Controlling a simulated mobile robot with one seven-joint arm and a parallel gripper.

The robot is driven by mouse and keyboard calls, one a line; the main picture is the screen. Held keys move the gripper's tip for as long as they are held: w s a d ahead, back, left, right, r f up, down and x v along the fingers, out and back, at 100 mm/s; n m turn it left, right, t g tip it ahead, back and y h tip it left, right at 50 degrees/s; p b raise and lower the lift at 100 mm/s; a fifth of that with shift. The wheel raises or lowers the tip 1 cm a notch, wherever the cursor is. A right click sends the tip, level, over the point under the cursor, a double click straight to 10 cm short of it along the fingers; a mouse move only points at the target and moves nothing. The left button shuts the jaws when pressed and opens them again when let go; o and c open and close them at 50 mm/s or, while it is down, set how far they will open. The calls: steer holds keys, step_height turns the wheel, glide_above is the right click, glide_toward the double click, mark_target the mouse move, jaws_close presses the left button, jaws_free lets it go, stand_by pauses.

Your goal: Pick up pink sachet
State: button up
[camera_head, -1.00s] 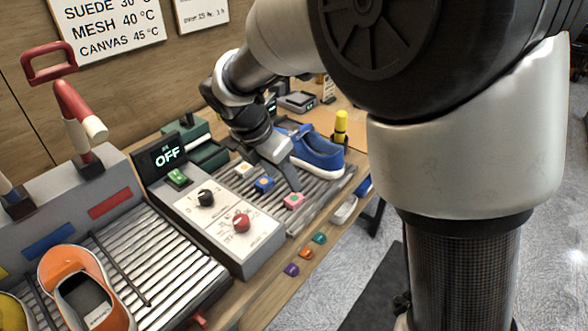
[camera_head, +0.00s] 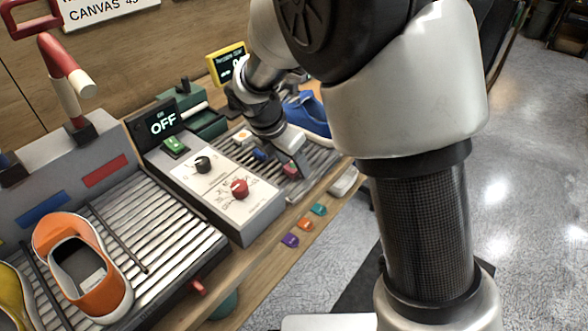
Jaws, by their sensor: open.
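The pink sachet (camera_head: 289,169) lies on the ribbed metal rack (camera_head: 318,158), partly hidden by my gripper. My gripper (camera_head: 285,165) points down over the rack, right at the pink sachet, with its jaws open. One finger shows beside the sachet; whether the fingers straddle or touch it I cannot tell. A blue sachet (camera_head: 260,154) lies just left of the gripper, and an orange-and-white sachet (camera_head: 242,136) lies farther left and back.
A blue sneaker (camera_head: 309,115) stands behind the gripper on the rack. The control box (camera_head: 215,190) with black and red knobs is at left. Purple, orange and teal tabs (camera_head: 305,224) line the front edge. An orange sneaker (camera_head: 84,268) sits on the left rack.

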steer(key=c, duration=1.1)
